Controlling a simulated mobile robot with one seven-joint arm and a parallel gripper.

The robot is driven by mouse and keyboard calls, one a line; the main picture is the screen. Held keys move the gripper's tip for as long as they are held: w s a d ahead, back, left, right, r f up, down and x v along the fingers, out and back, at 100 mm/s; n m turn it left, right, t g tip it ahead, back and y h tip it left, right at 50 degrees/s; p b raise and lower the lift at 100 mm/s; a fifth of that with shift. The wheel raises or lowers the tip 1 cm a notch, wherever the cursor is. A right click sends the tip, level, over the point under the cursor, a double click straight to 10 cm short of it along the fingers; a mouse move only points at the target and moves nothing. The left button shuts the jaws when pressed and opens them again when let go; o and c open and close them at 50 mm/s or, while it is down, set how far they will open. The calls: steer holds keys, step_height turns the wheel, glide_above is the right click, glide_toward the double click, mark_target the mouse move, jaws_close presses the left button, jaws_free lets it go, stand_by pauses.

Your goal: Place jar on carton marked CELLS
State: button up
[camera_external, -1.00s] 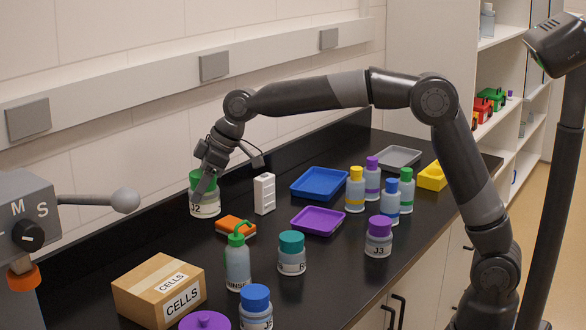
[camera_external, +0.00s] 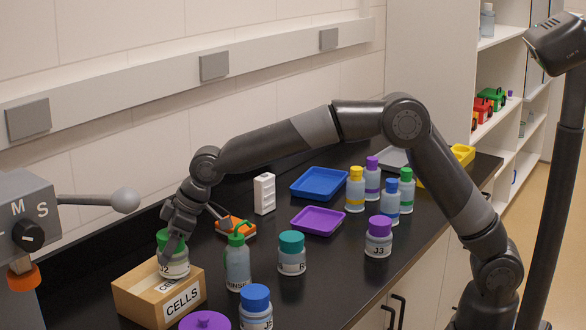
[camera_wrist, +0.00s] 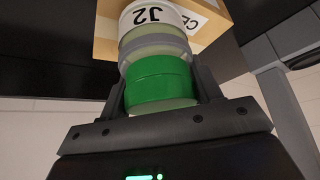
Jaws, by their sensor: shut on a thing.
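The jar marked J2 (camera_external: 175,264), with a green lid, is upright in my gripper (camera_external: 171,245). My gripper is shut on it from above, around the lid. The carton marked CELLS (camera_external: 181,303) stands at the front left of the bench. In the external view the jar is over the carton's top; I cannot tell whether its bottom touches. In the wrist view the jar (camera_wrist: 155,45) hangs between the fingers, with part of the carton (camera_wrist: 103,40) behind its far end. The jar covers part of the carton's top label.
A rinse bottle (camera_external: 238,264) stands close right of the carton. A blue-lidded jar (camera_external: 255,310) and a purple lid (camera_external: 205,322) are at the front. A lever with a ball (camera_external: 125,200) juts in from the left.

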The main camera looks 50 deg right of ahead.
steer(key=shift+f, duration=0.4)
steer(key=shift+f, duration=0.2)
steer(key=o, duration=1.1)
steer(key=shift+c, duration=0.2)
steer(key=shift+r, duration=0.25)
steer(key=v, duration=1.2)
steer(key=shift+d, duration=0.1)
